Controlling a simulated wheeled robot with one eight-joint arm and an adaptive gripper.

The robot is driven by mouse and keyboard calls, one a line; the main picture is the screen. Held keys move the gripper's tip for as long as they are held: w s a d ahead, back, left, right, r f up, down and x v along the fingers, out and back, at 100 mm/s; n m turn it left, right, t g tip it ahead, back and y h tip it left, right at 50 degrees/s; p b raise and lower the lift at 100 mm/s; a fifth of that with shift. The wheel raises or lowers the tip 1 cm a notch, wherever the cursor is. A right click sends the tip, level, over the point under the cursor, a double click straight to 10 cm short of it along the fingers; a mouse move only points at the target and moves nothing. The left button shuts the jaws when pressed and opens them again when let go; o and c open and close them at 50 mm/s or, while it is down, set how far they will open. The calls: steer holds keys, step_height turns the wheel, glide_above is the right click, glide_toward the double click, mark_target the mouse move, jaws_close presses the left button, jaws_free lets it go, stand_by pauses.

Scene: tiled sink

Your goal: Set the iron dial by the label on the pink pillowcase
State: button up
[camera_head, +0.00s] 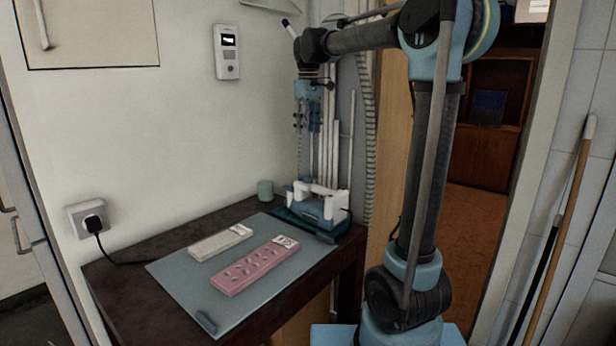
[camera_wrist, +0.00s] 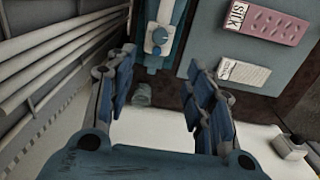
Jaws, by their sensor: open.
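The pink folded pillowcase (camera_head: 250,274) lies on the grey-blue mat. Its white label (camera_wrist: 237,15) seems to read "silk" in the wrist view. The iron (camera_head: 317,209), blue with a white handle, stands at the mat's far right corner. In the wrist view the iron shows a round blue dial (camera_wrist: 159,36); its marks are too small to read. My gripper (camera_head: 308,118) hangs well above and behind the iron, pointing down. In the wrist view my gripper (camera_wrist: 158,92) is open and empty, with the iron beyond its fingertips.
A white folded cloth (camera_head: 220,243) with its own label lies beside the pillowcase. White vertical pipes (camera_head: 333,150) rise close behind my gripper. A plugged cord (camera_head: 94,224) is at the left.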

mark_target(308, 177)
step_height(308, 177, down, 17)
steer(key=shift+f, duration=0.15)
stand_by(0.5)
steer(key=shift+c, duration=0.3)
steer(key=c, duration=1)
